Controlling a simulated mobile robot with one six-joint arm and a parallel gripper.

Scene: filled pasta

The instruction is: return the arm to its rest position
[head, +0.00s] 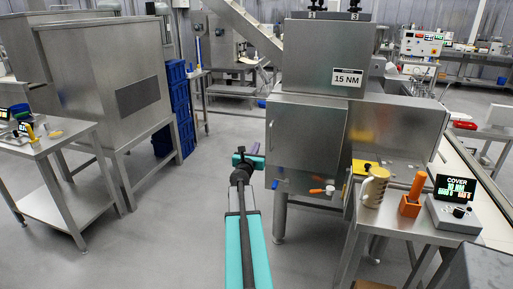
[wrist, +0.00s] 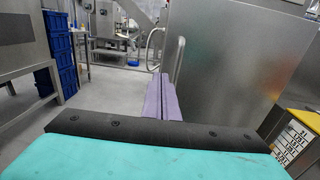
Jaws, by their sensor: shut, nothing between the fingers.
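My arm is teal and black and reaches forward from the bottom middle of the head view, over the open grey floor. My gripper (head: 250,150) is at its far end, left of the steel machine cabinet (head: 308,135). In the wrist view my gripper (wrist: 162,85) shows as two purple fingers lying together, pointing away. It is shut with nothing between the fingers. A curved metal handle on the cabinet (wrist: 235,60) appears just beyond and to the right of the fingers; whether they touch cannot be told.
A small steel table (head: 400,222) at right holds a beige mug (head: 375,187), an orange holder (head: 410,205) and a display box (head: 455,213). Blue crates (head: 180,110) stand beside a steel bin (head: 108,75) at left. Another table (head: 45,143) is far left. Floor between is clear.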

